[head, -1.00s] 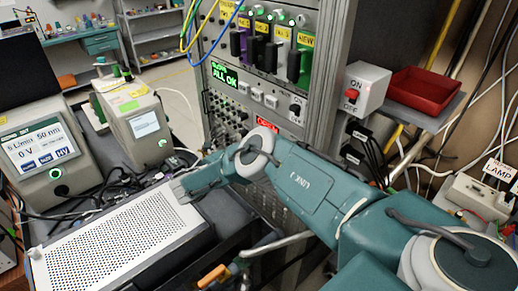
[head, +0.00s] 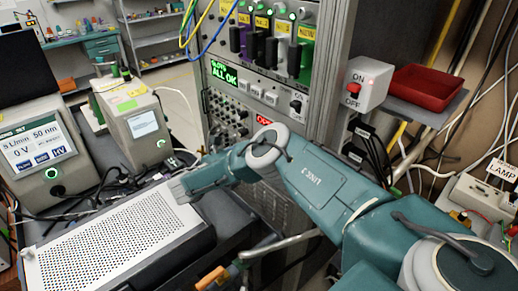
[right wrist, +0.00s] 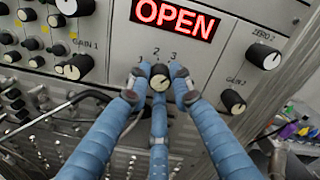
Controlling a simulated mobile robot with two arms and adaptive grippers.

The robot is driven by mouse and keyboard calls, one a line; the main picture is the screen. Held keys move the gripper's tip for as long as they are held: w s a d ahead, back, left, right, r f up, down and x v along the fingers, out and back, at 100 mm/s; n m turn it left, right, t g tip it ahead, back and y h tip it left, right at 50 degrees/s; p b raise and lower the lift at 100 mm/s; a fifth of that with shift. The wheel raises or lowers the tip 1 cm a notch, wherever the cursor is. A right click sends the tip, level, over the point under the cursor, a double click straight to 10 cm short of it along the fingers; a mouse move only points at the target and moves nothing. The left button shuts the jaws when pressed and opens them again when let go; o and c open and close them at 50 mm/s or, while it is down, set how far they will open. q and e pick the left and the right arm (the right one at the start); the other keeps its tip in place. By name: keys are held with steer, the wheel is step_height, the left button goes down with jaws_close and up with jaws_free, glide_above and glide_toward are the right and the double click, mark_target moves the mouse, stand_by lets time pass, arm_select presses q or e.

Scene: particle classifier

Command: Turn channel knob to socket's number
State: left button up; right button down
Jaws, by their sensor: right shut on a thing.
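The channel knob (right wrist: 159,82) is a small black knob with a light cap, under the printed numbers 1, 2 and 3 on the grey panel in the right wrist view. My right gripper (right wrist: 160,92) has blue ribbed fingers closed around it. The fingers hide parts of the knob, and its exact pointing is hard to read. In the head view my right arm hides the gripper and knob. A row of plug-in modules (head: 270,47) with yellow labels sits high on the rack; the socket number is too small to read surely. My left gripper is out of view.
A red OPEN display (right wrist: 174,14) is above the knob. The ZERO 2 knob (right wrist: 264,56) and GAIN 2 knob (right wrist: 233,101) are to the right, the GAIN 1 knob (right wrist: 77,67) to the left. A perforated white-topped box (head: 110,240) stands below the rack.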

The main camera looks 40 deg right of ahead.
steer(key=shift+s+a+f+m+b, duration=0.1)
steer(key=shift+f+m+b, duration=0.05)
steer(key=shift+m, duration=1.25)
steer(key=shift+f+m+b, duration=0.15)
steer(key=shift+m, duration=1.25)
steer(key=c, duration=1.6)
jaws_free()
steer(key=shift+o, duration=0.3)
steer(key=shift+r, duration=0.1)
steer(key=a, duration=1.2)
steer(key=shift+s, duration=0.45)
